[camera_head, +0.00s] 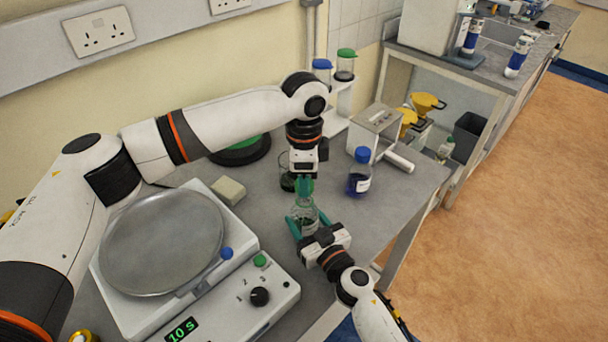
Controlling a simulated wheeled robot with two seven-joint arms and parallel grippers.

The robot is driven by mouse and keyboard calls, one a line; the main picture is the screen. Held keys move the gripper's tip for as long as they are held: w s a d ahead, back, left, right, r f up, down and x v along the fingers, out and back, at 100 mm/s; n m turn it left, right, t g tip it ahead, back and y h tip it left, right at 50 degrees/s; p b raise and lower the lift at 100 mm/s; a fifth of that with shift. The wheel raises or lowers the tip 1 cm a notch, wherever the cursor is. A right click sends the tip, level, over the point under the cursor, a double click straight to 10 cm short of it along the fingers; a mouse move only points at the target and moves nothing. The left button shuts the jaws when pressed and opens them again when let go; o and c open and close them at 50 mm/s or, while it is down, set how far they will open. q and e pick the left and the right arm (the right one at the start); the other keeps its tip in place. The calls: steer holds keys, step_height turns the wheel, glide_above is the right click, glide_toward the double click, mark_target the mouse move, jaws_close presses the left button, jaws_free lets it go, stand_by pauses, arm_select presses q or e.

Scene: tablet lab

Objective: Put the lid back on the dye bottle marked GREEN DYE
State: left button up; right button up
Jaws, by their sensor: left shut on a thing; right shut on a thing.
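A clear bottle (304,212) with dark contents low down stands near the front edge of the grey bench. My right gripper (309,223), coming from the front right, is shut around its body, with teal fingers on either side. My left gripper (304,181) points down from above and is shut on a green lid (305,187). The lid is right over the bottle's mouth. I cannot tell whether it touches or sits on the neck. The label cannot be read from here.
A blue-capped bottle (359,170) stands to the right, near a grey box (375,130). A balance with a round pan (163,242) and a control unit (238,309) fill the left.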

arm_select(q)
steer(key=shift+f, duration=0.1)
steer(key=shift+f, duration=0.75)
steer(key=shift+f, duration=0.6)
stand_by(0.3)
